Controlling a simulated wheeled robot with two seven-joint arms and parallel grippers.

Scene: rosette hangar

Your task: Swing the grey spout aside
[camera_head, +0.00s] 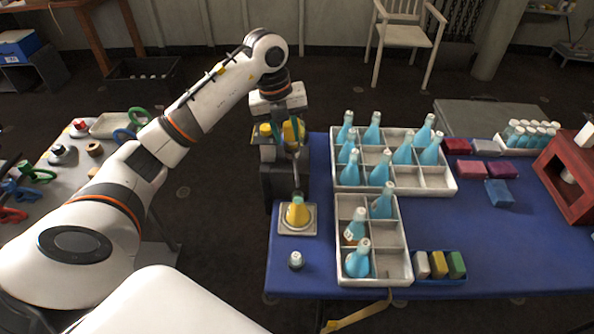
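A dark dispenser (277,183) with yellow parts on top stands at the left edge of the blue table. A thin grey spout (297,168) seems to come down from it, above a conical flask with yellow contents (297,212) that stands on a square pale tray (297,231). My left gripper (284,134) points down over the top of the dispenser, close to the yellow parts and the upper end of the spout. Its fingers blend with the dispenser, so I cannot tell their gap or whether they touch the spout. My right gripper is out of view.
On the blue table (470,225), white crates (452,183) hold several blue bottles. A small white-capped item (295,260) stands in front of the flask. Coloured blocks (438,264) and a red frame (566,175) are to the right. A side table (85,175) with rings is at left.

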